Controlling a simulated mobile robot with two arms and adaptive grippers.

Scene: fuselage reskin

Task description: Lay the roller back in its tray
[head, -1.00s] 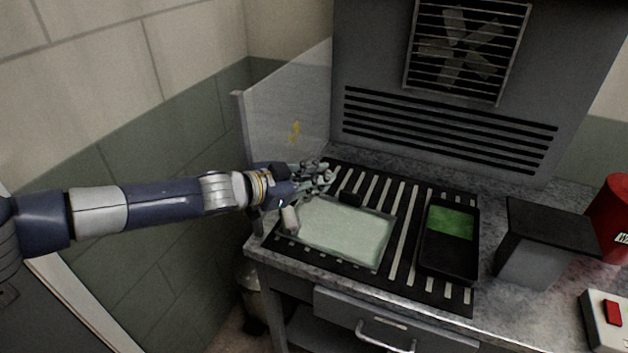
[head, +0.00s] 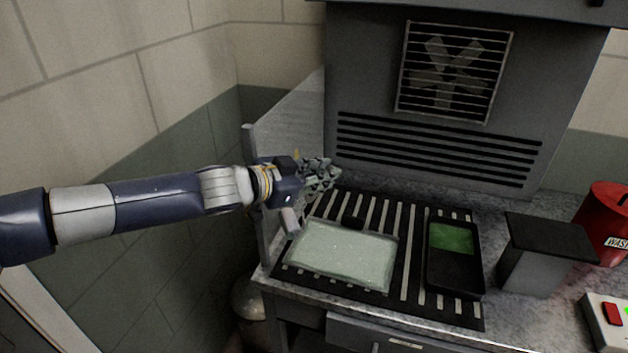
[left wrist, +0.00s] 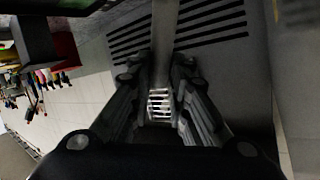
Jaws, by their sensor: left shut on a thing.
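My left gripper (head: 322,176) is at the far left corner of the bench, above the striped mat and near the clear side screen. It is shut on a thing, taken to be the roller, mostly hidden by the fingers. A pale cylinder (head: 290,221) hangs below the wrist, perhaps the roller's sleeve. In the left wrist view a grey bar with a ridged pale end (left wrist: 160,103) lies between the fingers. The black tray (head: 456,278), with green in its far half, lies to the right on the mat, apart from the gripper. My right gripper is out of view.
A dark-topped grey box (head: 535,262) and a red can (head: 603,225) stand to the right.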

